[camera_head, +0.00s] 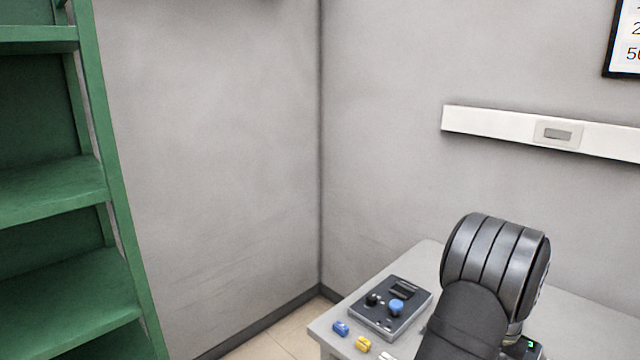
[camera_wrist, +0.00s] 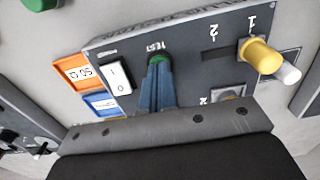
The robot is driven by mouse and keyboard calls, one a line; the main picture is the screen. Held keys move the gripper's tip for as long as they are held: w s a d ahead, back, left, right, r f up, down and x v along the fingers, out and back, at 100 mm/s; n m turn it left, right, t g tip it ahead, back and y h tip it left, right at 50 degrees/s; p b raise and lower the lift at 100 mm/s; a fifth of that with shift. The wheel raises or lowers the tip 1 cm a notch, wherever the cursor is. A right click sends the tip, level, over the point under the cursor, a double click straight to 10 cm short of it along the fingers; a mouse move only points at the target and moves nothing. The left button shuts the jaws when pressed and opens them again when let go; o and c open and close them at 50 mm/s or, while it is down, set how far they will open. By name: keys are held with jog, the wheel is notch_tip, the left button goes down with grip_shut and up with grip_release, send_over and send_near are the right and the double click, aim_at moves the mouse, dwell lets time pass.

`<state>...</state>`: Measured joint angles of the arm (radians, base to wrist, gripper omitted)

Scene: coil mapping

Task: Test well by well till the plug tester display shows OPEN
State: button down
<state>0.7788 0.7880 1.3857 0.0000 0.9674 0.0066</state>
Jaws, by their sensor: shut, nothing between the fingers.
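In the wrist view, my gripper (camera_wrist: 158,68) is shut with its blue fingers together and nothing between them. Its tips are at the green TEST button (camera_wrist: 160,58) on a dark panel (camera_wrist: 190,52); I cannot tell whether they press it. A white rocker switch (camera_wrist: 117,78) is left of the fingers. A yellow-capped lever or plug (camera_wrist: 260,56) stands at the mark 1, at the right end of a slot. In the head view, my arm hides the gripper and most of a dark device with a small green glow (camera_head: 531,345); no display text is readable.
Orange (camera_wrist: 82,72) and blue (camera_wrist: 102,104) labelled pieces are beside the panel. Green shelving (camera_head: 60,190) stands left.

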dwell(0.4)
jog(key=shift+r, duration=3.2)
notch_tip(320, 180, down, 6)
jog(key=shift+f, duration=0.25)
jog(key=shift+r, duration=0.2)
